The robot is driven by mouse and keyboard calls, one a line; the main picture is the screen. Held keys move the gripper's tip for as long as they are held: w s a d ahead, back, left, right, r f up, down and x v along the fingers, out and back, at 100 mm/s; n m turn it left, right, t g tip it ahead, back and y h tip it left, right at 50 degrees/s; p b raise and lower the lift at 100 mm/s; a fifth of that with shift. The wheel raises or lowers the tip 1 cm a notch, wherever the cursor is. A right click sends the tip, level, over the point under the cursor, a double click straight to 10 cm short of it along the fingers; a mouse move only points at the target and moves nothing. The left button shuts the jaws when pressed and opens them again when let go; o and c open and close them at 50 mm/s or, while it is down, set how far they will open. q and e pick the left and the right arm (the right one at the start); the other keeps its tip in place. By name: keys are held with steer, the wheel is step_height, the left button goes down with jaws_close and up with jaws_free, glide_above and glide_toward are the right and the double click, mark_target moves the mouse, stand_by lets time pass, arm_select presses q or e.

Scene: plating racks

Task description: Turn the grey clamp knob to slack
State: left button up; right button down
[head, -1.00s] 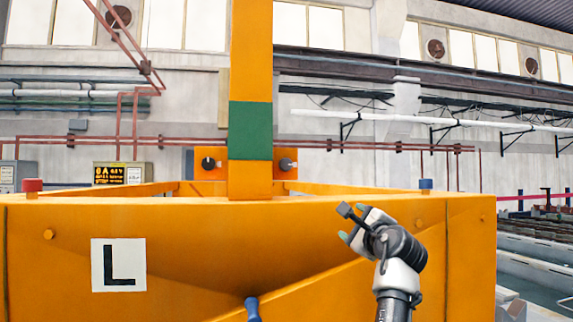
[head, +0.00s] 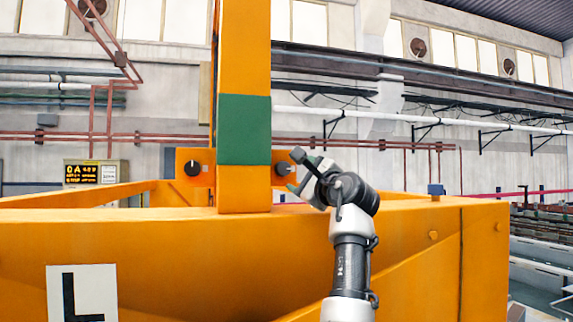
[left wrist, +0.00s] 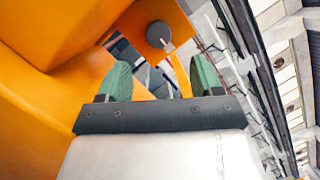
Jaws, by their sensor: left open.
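The grey clamp knob (head: 280,169) sits on an orange plate to the right of the orange post. In the left wrist view the knob (left wrist: 158,35) is round and dark grey, with a pale pointer mark toward its lower right. My left gripper (head: 302,175) is over the frame's top beam, just right of the knob and partly overlapping its plate in the head view. Its green-padded fingers (left wrist: 160,80) are apart with nothing between them. The knob lies beyond the fingertips, untouched. My right gripper is not in view.
A black knob (head: 192,168) with a white mark is on the plate left of the orange post (head: 244,60), which has a green band. The orange beam (head: 200,245) crosses the front, with a white L sign (head: 55,290). A blue block (head: 436,190) stands on its right.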

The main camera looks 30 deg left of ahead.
mark_target(285, 170)
arm_select(q)
steer(key=p+x, duration=0.3)
steer(key=x, duration=0.4)
steer(key=shift+a, duration=0.1)
steer(key=shift+w+a+p, duration=0.15)
steer(key=shift+a+p, duration=0.2)
steer(key=shift+p, duration=0.1)
steer(key=shift+a, duration=0.1)
steer(key=shift+w, duration=0.1)
steer(key=shift+c, duration=0.5)
steer(key=shift+f, duration=0.1)
steer(key=c, duration=0.8)
